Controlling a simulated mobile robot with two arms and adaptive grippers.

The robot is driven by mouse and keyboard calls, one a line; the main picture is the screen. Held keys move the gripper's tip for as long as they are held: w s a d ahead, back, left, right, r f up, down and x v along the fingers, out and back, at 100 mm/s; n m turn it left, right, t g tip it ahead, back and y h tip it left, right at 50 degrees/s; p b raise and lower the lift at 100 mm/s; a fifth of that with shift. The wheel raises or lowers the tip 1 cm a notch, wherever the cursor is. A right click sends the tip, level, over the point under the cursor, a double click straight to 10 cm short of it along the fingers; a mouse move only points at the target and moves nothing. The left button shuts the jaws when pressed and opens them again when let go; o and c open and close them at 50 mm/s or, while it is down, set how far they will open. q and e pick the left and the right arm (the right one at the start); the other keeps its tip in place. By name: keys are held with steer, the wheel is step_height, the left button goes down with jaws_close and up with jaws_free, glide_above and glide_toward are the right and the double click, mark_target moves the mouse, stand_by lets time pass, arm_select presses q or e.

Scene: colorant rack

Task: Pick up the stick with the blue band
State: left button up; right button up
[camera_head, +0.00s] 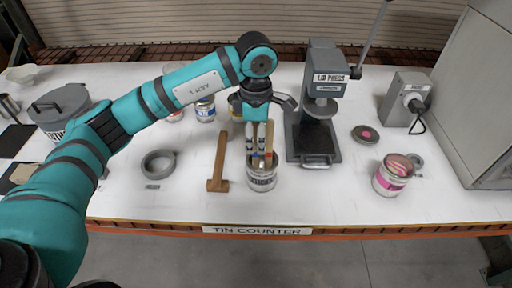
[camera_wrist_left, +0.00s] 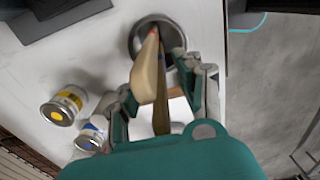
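My left gripper (camera_head: 259,150) points down over an open tin (camera_head: 262,182) near the counter's front edge. Wooden sticks lean in the tin; one stick (camera_head: 270,138) shows beside the fingers. In the left wrist view the tin (camera_wrist_left: 137,42) lies beyond the fingers, with a broad pale stick (camera_wrist_left: 147,75) and a darker stick (camera_wrist_left: 160,115) reaching back between them. Small red and blue marks show near the tin's mouth; I cannot tell which stick bears the blue one. The left gripper (camera_wrist_left: 160,85) looks open, fingers apart around the sticks. My right gripper is out of view.
A wooden mallet (camera_head: 219,165) and grey ring (camera_head: 158,163) lie left of the tin. A lid press (camera_head: 320,100) stands right behind it. A pink-banded tin (camera_head: 392,178) is farther right. Labelled tins (camera_head: 205,110) stand behind my arm.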

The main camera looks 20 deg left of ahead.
arm_select(q)
steer(key=shift+s+f, duration=0.1)
steer(key=shift+f, duration=0.2)
jaws_close()
steer(key=shift+r, duration=0.1)
